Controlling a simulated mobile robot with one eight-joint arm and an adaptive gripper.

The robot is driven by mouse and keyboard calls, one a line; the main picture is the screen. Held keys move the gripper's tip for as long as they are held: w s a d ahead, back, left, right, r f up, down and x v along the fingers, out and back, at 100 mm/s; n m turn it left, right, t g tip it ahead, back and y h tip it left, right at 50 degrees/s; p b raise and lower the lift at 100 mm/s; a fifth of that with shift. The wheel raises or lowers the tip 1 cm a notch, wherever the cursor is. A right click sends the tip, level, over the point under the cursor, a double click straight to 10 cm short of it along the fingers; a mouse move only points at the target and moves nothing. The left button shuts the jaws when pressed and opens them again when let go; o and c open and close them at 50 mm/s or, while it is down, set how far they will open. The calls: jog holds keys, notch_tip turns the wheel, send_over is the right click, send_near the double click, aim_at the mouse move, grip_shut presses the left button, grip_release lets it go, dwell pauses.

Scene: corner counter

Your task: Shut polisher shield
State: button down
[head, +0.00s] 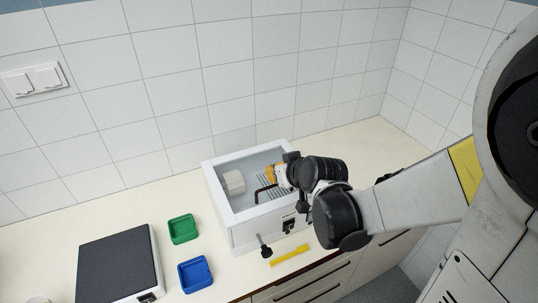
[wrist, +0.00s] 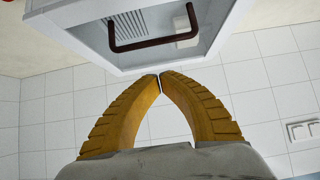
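The polisher (head: 238,233) is a white box on the counter with a see-through top or opening and a pale block (head: 233,182) inside. A dark brown-red bar handle (head: 262,191) shows at the box, left of my gripper; I cannot tell how far the clear shield is open. In the wrist view the handle (wrist: 152,44) appears inside the white frame (wrist: 75,25), beyond the fingertips and apart from them. My gripper (wrist: 160,79) has its yellow fingertips together with nothing between them. In the head view my gripper (head: 272,176) is over the box, partly hidden by my wrist.
A green tray (head: 183,229) and a blue tray (head: 195,273) stand left of the box. A dark-topped device (head: 119,264) is farther left. A yellow bar (head: 289,255) and a dark-headed tool (head: 265,248) lie in front. Tiled walls (head: 220,70) rise behind.

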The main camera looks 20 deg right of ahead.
jog(key=s+f+p+v, duration=0.1)
jog(key=f+p+v, duration=0.1)
jog(key=v, duration=0.7)
jog(key=s+a+f+m+g+h+b, duration=0.1)
jog(key=s+a+f+g+b, duration=0.1)
jog(key=s+f+b, duration=0.9)
notch_tip(320, 180, down, 2)
jog(key=g+b, duration=0.1)
jog(key=b, duration=0.7)
jog(key=shift+s+m, duration=0.15)
jog(key=shift+m, duration=0.15)
